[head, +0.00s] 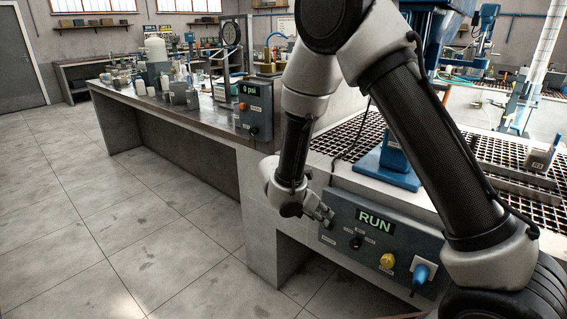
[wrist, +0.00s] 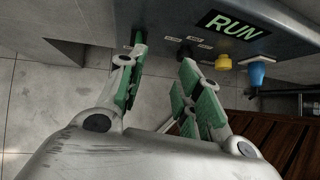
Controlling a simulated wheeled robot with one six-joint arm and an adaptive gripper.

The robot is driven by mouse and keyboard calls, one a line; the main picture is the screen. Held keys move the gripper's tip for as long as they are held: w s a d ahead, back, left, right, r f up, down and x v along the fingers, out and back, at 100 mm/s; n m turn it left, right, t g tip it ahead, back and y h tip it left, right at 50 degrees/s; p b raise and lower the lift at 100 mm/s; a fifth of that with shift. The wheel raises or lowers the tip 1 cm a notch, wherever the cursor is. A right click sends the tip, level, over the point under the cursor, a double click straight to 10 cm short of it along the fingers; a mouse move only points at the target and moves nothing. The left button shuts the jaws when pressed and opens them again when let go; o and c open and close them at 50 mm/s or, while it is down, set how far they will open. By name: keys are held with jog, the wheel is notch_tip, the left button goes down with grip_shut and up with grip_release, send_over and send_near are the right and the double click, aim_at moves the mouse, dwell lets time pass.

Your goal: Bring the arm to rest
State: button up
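My arm reaches down across the head view, and my gripper (head: 324,215) is at the left end of a grey control panel (head: 335,238). In the wrist view my gripper (wrist: 165,60) has its two green-padded fingers apart, with nothing held between them. The fingers point at the panel's underside and front. The panel has a lit RUN display (head: 375,221), a black knob (head: 356,242), a yellow knob (head: 387,261) and a blue knob (head: 421,273). I cannot tell whether a fingertip touches the panel.
A long bench (head: 185,118) with bottles and beakers runs back to the left. A grey box reading 0 psi (head: 252,107) stands at its near end. A black grating (head: 350,137) and a blue machine stand (head: 391,165) lie behind my arm. The tiled floor at left is clear.

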jog(key=s+d+r+m+y, duration=0.3)
jog(key=s+d+r+m, duration=0.6)
jog(key=s+r+m, duration=0.3)
jog(key=s+d+r+m+y, duration=0.4)
jog(key=s+d+r+m, duration=0.6)
jog(key=s+r+m, duration=0.3)
notch_tip(320, 180, up, 3)
jog(key=shift+s+d+r+m+t, duration=0.1)
jog(key=shift+s+d+m+t, duration=0.2)
jog(key=shift+s, duration=0.25)
